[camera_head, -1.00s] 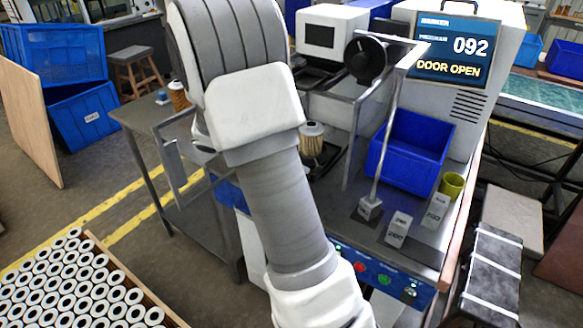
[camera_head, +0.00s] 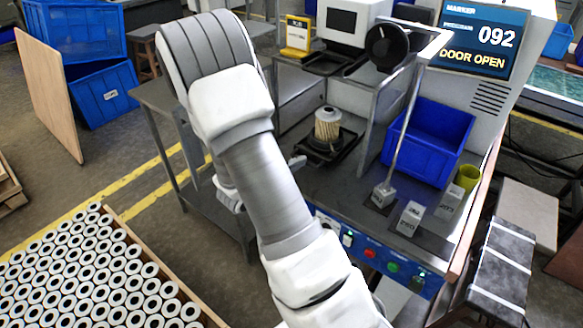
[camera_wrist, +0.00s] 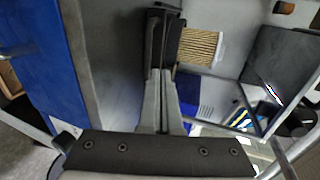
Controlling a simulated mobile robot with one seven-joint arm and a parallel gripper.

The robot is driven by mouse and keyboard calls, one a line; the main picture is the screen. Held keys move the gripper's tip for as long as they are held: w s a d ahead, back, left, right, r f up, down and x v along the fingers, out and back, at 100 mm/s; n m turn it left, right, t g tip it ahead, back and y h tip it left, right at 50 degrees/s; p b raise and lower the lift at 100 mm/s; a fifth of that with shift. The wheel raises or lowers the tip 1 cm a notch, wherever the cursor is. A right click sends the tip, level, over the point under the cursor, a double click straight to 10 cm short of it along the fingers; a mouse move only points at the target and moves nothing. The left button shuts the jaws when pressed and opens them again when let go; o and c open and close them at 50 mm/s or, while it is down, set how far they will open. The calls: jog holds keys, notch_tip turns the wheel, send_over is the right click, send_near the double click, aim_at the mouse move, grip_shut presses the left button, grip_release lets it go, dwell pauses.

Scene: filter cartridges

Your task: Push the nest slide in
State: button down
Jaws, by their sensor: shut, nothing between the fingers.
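The nest slide (camera_head: 345,150) is a dark, low tray on the marking station's grey top. A pleated tan filter cartridge (camera_head: 327,125) with a pale top stands upright in it. In the wrist view the cartridge (camera_wrist: 200,45) shows beside the dark nest part (camera_wrist: 162,35). My gripper (camera_wrist: 165,75) is shut and empty, its grey fingers pointing at the near edge of that dark part; I cannot tell if they touch. In the head view my gripper's tip (camera_head: 297,162) shows just left of the slide's near end, mostly hidden behind my arm.
A blue bin (camera_head: 430,140), yellow cup (camera_head: 467,178) and small grey blocks (camera_head: 410,215) stand to the right. The screen (camera_head: 470,38) reads "DOOR OPEN". A front panel with buttons (camera_head: 370,253) lies below. A crate of white rings (camera_head: 100,270) is lower left.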

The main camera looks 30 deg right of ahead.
aim_at(323, 142)
jog(key=x, duration=0.4)
jog(key=shift+w+d+f+b, duration=0.1)
jog(key=shift+d+f+b, duration=0.05)
jog(key=shift+b, duration=0.15)
jog(key=shift+d, duration=0.1)
jog(key=w+d, duration=0.1)
jog(key=d, duration=0.2)
jog(key=w+d, duration=0.1)
jog(key=d, duration=0.2)
jog(key=w+d+p, duration=0.1)
jog(key=d, duration=0.1)
jog(key=shift+w+d, duration=0.1)
jog(key=shift+d, duration=0.3)
jog(key=shift+r, duration=0.2)
